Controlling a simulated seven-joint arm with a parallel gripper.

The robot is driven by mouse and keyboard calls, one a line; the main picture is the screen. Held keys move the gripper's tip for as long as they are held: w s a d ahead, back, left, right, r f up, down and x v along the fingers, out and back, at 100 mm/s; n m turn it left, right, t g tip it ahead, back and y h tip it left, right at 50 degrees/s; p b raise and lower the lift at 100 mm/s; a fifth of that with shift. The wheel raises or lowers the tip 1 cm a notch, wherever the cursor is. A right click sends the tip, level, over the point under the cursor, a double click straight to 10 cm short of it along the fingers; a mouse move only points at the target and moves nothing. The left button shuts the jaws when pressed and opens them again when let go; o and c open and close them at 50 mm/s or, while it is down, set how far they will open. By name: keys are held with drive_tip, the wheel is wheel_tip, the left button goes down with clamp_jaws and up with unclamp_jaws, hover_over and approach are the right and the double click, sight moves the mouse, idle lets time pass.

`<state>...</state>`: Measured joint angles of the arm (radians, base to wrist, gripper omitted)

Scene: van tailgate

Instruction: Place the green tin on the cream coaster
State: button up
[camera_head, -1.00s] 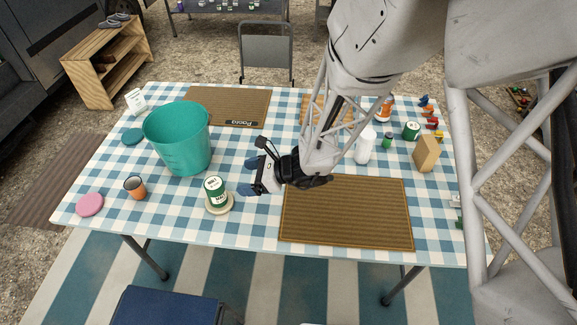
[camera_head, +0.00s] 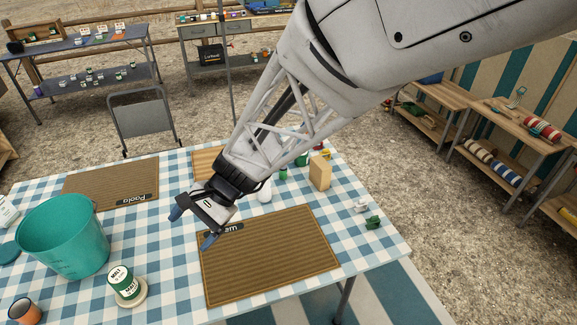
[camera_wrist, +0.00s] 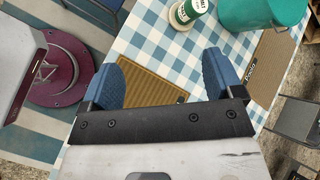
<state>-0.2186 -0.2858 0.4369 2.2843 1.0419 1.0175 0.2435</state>
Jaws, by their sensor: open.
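The green tin (camera_head: 123,281) has a white label and stands upright on the cream coaster (camera_head: 141,297), whose rim shows around the tin's base in the head view. In the wrist view, the tin (camera_wrist: 187,12) and the coaster (camera_wrist: 178,23) show at the top edge. My gripper (camera_head: 192,229) is open and empty. It hangs above the table, to the right of the tin and clear of it, near the corner of a brown mat. Its two blue fingers (camera_wrist: 160,80) are wide apart in the wrist view, with nothing between them.
A teal bucket (camera_head: 62,240) stands left of the tin. An orange cup (camera_head: 25,312) is at the lower left. Brown mats (camera_head: 270,265) lie at the front right and back left (camera_head: 90,186). A wooden block (camera_head: 320,172) stands at the back right. Checked cloth around the tin is mostly clear.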

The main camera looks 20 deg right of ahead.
drive_tip(key=s+d+r+n+t+h, duration=0.2)
drive_tip(key=s+d+r+n+h, duration=0.2)
drive_tip(key=d, duration=0.7)
drive_tip(key=s+d+r+n+t+h, duration=0.2)
drive_tip(key=s+d+r+n+h, duration=0.2)
drive_tip(key=s+d+r, duration=0.3)
drive_tip(key=d+r+h, duration=0.1)
drive_tip(key=d+r, duration=0.1)
drive_tip(key=d, duration=0.2)
drive_tip(key=shift+s+d, duration=0.25)
drive_tip(key=shift+d, duration=0.15)
